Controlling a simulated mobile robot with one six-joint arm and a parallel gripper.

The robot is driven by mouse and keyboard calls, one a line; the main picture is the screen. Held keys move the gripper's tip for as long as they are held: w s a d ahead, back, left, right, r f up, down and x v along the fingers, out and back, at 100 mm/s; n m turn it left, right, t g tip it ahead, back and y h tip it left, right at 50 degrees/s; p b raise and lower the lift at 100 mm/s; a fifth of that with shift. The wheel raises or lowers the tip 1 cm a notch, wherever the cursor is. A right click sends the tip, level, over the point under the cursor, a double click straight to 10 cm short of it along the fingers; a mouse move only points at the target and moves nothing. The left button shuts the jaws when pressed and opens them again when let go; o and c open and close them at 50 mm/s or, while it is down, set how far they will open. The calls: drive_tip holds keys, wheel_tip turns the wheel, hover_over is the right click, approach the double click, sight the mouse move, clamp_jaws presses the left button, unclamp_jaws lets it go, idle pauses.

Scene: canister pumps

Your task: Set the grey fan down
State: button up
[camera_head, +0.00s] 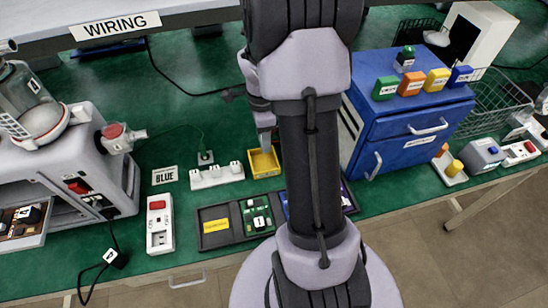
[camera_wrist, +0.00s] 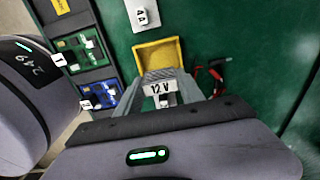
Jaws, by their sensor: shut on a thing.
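My gripper (camera_wrist: 168,82) points down at the bench and is shut on a small grey piece with a white "12 V" label (camera_wrist: 160,89), which I take as the grey fan. The fingers hide most of its shape. The open yellow tray (camera_wrist: 143,50) lies just beyond the fingertips in the wrist view. In the head view my gripper (camera_head: 265,138) is over the back edge of this yellow tray (camera_head: 263,174). My arm hides part of the bench there. I cannot tell whether the held piece touches anything.
A dark parts tray (camera_head: 215,239) with green and blue boards lies in front. A blue cabinet (camera_head: 405,135) stands at right. Red clips with black leads (camera_wrist: 215,78) lie beside the yellow tray.

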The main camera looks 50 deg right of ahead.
wheel_tip(320, 180, down, 9)
drive_tip(key=b, duration=0.3)
drive_tip(key=shift+a+f+b, duration=0.15)
drive_tip(key=shift+b, duration=0.25)
drive_tip(key=o, duration=1)
drive_tip(key=shift+o, duration=0.2)
